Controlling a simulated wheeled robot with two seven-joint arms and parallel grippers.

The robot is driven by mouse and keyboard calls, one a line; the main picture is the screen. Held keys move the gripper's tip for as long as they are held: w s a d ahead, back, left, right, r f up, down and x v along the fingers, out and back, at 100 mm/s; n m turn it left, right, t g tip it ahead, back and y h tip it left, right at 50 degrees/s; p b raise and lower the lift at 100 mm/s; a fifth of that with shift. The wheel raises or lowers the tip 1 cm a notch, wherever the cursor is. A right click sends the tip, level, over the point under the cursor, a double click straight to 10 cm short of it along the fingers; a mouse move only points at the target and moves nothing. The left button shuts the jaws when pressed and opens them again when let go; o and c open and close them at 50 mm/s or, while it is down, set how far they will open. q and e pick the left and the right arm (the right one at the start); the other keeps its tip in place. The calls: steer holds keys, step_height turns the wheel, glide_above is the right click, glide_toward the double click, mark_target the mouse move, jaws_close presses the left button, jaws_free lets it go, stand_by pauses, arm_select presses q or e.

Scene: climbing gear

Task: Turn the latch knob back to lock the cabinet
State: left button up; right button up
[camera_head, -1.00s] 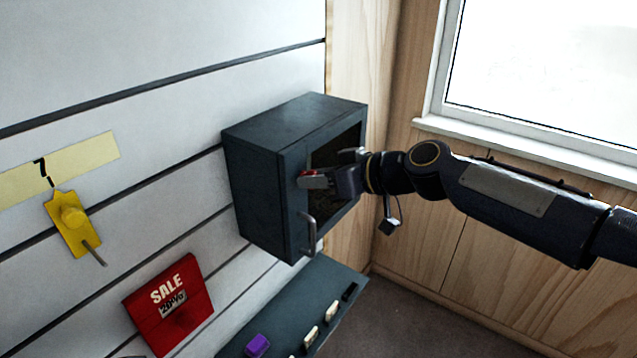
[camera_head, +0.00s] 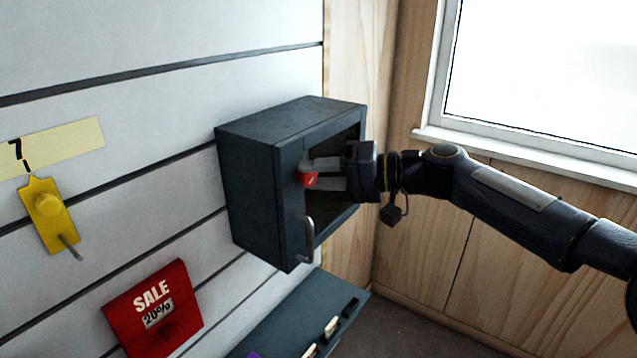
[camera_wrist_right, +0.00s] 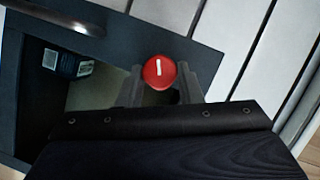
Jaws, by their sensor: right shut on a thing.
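The dark grey cabinet (camera_head: 245,185) is mounted on the slatted wall, with a window in its front door and a curved handle (camera_head: 309,240) low on it. The red latch knob (camera_head: 308,180) sits on the door's front frame, above the handle. My right gripper (camera_head: 322,175) is shut on the knob, one finger on each side. In the right wrist view the red knob (camera_wrist_right: 159,72) shows a white line close to upright, slightly tilted, between the fingers. My left gripper is not in view.
A yellow hook plate (camera_head: 47,212) and a red sale sign (camera_head: 155,310) hang on the wall to the left. A dark shelf (camera_head: 285,322) with small items lies below the cabinet. A boxed item (camera_wrist_right: 68,63) shows behind the cabinet window. A window (camera_head: 545,70) is at right.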

steer(key=m, duration=0.1)
steer(key=m+y+b, duration=0.1)
steer(key=m+b, duration=0.1)
steer(key=m, duration=0.1)
steer(key=shift+f+y, duration=0.25)
steer(key=shift+y, duration=0.15)
steer(key=shift+m+b, duration=0.3)
steer(key=shift+b, duration=0.05)
steer(key=o, duration=0.9)
steer(key=shift+o, duration=0.2)
steer(key=b+v, duration=0.1)
steer(key=v, duration=0.7)
steer(key=shift+a+f, duration=0.1)
